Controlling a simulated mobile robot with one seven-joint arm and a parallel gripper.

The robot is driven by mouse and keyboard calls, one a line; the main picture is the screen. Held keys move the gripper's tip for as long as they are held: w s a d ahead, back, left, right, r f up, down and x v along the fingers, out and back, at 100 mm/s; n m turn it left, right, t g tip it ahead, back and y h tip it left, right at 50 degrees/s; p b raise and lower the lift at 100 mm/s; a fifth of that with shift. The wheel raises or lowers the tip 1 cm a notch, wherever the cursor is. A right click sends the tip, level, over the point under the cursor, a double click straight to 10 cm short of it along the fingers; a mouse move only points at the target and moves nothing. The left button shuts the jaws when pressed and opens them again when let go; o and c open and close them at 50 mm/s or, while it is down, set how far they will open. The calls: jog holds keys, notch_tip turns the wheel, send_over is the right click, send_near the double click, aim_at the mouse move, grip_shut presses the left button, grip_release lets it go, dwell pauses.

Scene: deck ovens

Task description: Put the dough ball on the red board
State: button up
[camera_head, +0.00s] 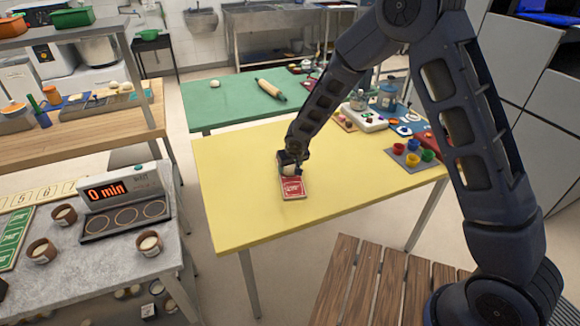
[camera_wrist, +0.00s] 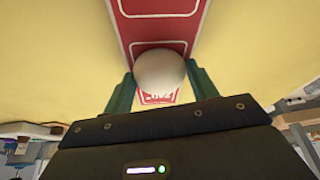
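The red board (camera_head: 293,188) lies flat on the yellow table. It has white lettering and a white border line, and it also shows in the wrist view (camera_wrist: 158,27). The pale, round dough ball (camera_wrist: 160,70) is between the two green fingers of my gripper (camera_wrist: 161,78), which touch it on both sides. In the head view, my gripper (camera_head: 291,168) is low over the far part of the board, with the ball partly hidden. I cannot tell whether the ball touches the board.
The yellow table (camera_head: 235,190) is clear to the left and front. A mat with coloured cups (camera_head: 413,153) and a white device (camera_head: 363,117) stand on the right side. A green table (camera_head: 230,103) with a rolling pin (camera_head: 270,90) is behind. An oven-timer counter stands left.

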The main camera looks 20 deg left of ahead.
jog(key=o, duration=0.4)
jog(key=shift+o, duration=0.2)
jog(key=v, duration=1.2)
jog(key=shift+d+r, duration=0.1)
jog(key=shift+r, duration=0.05)
jog(key=w+d+r+m+t+h, duration=0.1)
jog(key=w+d+r+m, duration=0.15)
jog(key=d+r, duration=0.6)
jog(key=w+d+r+m, duration=0.1)
jog(key=w+d+r, duration=0.25)
jog(key=d, duration=0.95)
jog(key=w+d+r+m+t+h, duration=0.1)
jog(key=w+d+r, duration=0.2)
jog(key=d+r, duration=0.55)
jog(key=s+d+r+m+h, duration=0.1)
jog(key=s+d, duration=0.2)
jog(key=d, duration=0.6)
jog(key=s+d+r+m, duration=0.15)
jog(key=s+d, duration=0.25)
jog(key=d, duration=0.5)
jog(key=s+d+r+m, duration=0.1)
jog(key=s+d+m, duration=0.1)
jog(key=s+d, duration=0.7)
jog(key=s, duration=0.3)
jog(key=shift+s+d+g, duration=0.15)
jog(key=shift+d+g, duration=0.15)
jog(key=shift+d, duration=0.05)
